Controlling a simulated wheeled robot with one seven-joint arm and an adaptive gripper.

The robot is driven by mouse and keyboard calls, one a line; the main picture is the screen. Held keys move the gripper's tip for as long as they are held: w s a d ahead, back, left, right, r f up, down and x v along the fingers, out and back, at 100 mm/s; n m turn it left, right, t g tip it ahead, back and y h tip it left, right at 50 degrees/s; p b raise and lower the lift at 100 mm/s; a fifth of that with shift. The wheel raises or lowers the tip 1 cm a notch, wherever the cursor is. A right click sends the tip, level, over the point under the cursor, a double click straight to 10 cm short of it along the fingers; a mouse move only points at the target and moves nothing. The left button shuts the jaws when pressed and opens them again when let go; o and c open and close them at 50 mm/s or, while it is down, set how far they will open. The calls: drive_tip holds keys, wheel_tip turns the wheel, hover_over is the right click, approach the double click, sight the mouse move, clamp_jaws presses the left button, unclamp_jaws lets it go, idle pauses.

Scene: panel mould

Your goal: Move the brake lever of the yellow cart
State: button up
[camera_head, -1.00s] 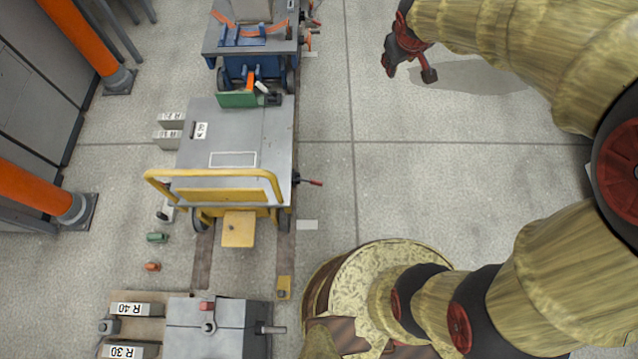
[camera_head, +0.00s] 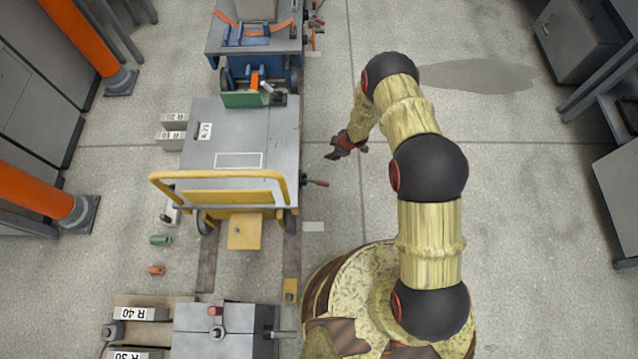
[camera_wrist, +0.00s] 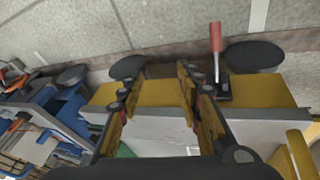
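The yellow cart (camera_head: 200,150) stands left of centre in the head view, with a grey top and a yellow push handle. Its brake lever (camera_head: 316,183) has a red grip and sticks out from the cart's right side. In the wrist view the red lever (camera_wrist: 216,45) stands up from a dark mount beside a black wheel. My gripper (camera_head: 345,146) is above and right of the lever in the head view, apart from it. In the wrist view my gripper (camera_wrist: 184,72) is open and empty, its fingers over the cart's edge, with the lever just right of them.
A blue cart (camera_head: 252,40) stands behind the yellow one, and also shows at left in the wrist view. A grey mould block (camera_head: 222,330) lies at the front. Orange posts (camera_head: 35,190) are at left.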

drive_tip(key=n+g+y, duration=0.1)
drive_tip(key=n, duration=0.1)
hover_over(320, 182)
drive_tip(key=s+d, duration=0.1)
drive_tip(key=d, duration=0.1)
drive_tip(key=f, duration=1)
drive_tip(key=shift+d+f, duration=0.2)
drive_tip(key=shift+f, duration=0.15)
drive_tip(key=b+x, duration=0.1)
drive_tip(key=x, duration=0.1)
drive_tip(key=b+x, duration=0.1)
drive_tip(key=x, duration=0.1)
drive_tip(key=b+x, duration=0.1)
drive_tip(key=x, duration=0.1)
drive_tip(key=shift+s+a+f, duration=0.2)
drive_tip(key=shift+s+f, duration=0.05)
drive_tip(key=shift+f, duration=0.1)
drive_tip(key=shift+w+a+f+b, duration=0.15)
drive_tip(key=shift+a+f+b, duration=0.2)
drive_tip(key=shift+f, duration=0.25)
drive_tip(key=shift+c, duration=0.8)
drive_tip(key=c, duration=0.7)
clamp_jaws()
